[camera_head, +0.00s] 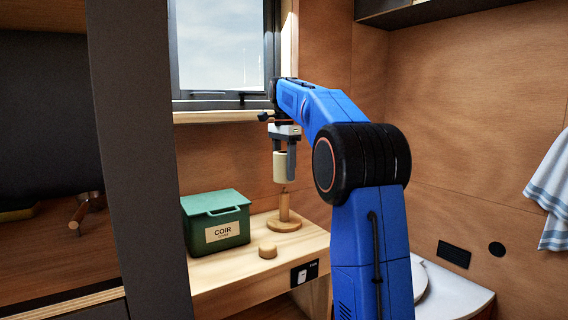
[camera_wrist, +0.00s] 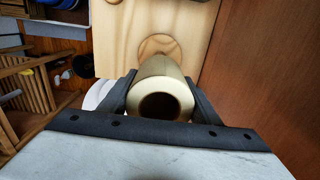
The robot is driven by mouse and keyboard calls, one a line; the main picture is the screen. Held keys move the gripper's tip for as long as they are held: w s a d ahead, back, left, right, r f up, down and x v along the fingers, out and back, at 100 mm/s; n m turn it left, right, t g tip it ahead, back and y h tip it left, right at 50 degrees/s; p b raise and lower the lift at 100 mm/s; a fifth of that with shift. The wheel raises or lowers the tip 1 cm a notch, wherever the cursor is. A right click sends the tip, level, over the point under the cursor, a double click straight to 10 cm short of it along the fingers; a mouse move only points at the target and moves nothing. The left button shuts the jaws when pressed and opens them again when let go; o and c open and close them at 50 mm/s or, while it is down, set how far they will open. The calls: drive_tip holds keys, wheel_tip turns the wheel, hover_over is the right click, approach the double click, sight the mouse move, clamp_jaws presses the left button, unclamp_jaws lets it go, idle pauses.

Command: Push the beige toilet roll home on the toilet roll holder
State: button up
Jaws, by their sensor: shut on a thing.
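The beige toilet roll (camera_head: 279,168) is upright in my gripper (camera_head: 283,160), between its two dark fingers. In the wrist view the roll (camera_wrist: 165,70) sits between the fingers (camera_wrist: 162,88), with its round hole facing the camera. The wooden toilet roll holder (camera_head: 284,224) stands on the light wood shelf, with a round base and an upright post. The roll's lower end is at or just above the post's top; I cannot tell whether the post enters it. In the wrist view part of the holder's round base (camera_wrist: 158,42) shows beyond the roll, and the post is hidden.
A green lidded box labelled COIR (camera_head: 216,222) stands left of the holder. A small round wooden piece (camera_head: 268,250) lies in front of it on the shelf (camera_head: 240,272). A window (camera_head: 222,50) is behind, and a wooden wall (camera_head: 470,120) is at the right.

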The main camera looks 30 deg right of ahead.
sight(284, 207)
drive_tip(key=shift+f, duration=0.6)
drive_tip(key=shift+f, duration=6.3)
idle(1.1)
